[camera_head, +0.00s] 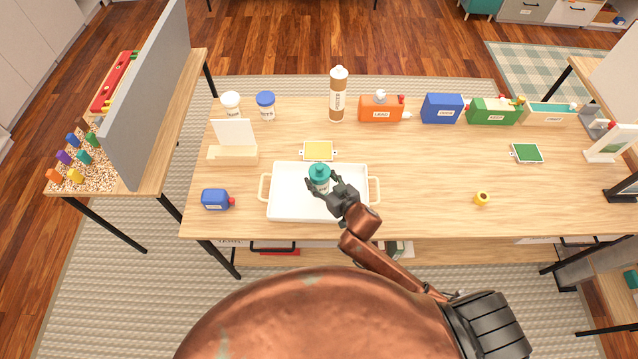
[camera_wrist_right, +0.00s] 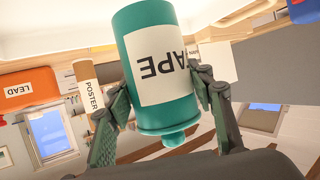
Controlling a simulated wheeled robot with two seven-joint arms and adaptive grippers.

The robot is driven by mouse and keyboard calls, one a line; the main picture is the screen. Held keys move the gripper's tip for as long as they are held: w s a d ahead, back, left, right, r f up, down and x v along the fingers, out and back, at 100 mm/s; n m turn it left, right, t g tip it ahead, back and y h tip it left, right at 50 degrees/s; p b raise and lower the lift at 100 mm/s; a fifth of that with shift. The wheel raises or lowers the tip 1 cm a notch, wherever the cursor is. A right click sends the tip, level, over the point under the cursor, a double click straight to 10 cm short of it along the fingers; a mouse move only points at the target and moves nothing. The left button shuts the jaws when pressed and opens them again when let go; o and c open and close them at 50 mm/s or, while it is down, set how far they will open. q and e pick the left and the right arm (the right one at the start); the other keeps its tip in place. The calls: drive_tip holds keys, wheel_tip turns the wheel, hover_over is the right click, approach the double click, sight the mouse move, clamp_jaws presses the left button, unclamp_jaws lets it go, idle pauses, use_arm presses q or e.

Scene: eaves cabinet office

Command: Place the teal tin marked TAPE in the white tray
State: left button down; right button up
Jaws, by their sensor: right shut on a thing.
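The teal tin (camera_head: 319,174) with a white label is held by my right gripper (camera_head: 326,187) over the white tray (camera_head: 290,208). In the right wrist view the tin (camera_wrist_right: 155,22) fills the middle, and its label reads TAPE, upside down in the picture. The fingers of my right gripper (camera_wrist_right: 160,100) close on both sides of the tin. From the head view I cannot tell whether the tin's base touches the tray floor. The tray has cream handles at both ends and holds nothing else that I can see. My left gripper is not in view.
A blue bottle (camera_head: 215,199) lies left of the tray, and an open cream box (camera_head: 233,153) stands behind it. A yellow pad (camera_head: 318,150) lies just behind the tray. The table right of the tray is mostly clear.

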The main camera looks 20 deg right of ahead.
drive_tip(key=shift+w+f, duration=0.4)
drive_tip(key=shift+w+f+b, duration=0.15)
drive_tip(key=shift+f+b, duration=0.2)
drive_tip(key=shift+f, duration=1.3)
drive_tip(key=shift+f, duration=0.1)
drive_tip(key=o, duration=1.2)
drive_tip(key=shift+f, duration=0.1)
drive_tip(key=shift+d+r, duration=0.1)
drive_tip(key=shift+r, duration=0.1)
drive_tip(key=p+v, duration=0.1)
drive_tip(key=v, duration=1.1)
drive_tip(key=shift+f, duration=0.15)
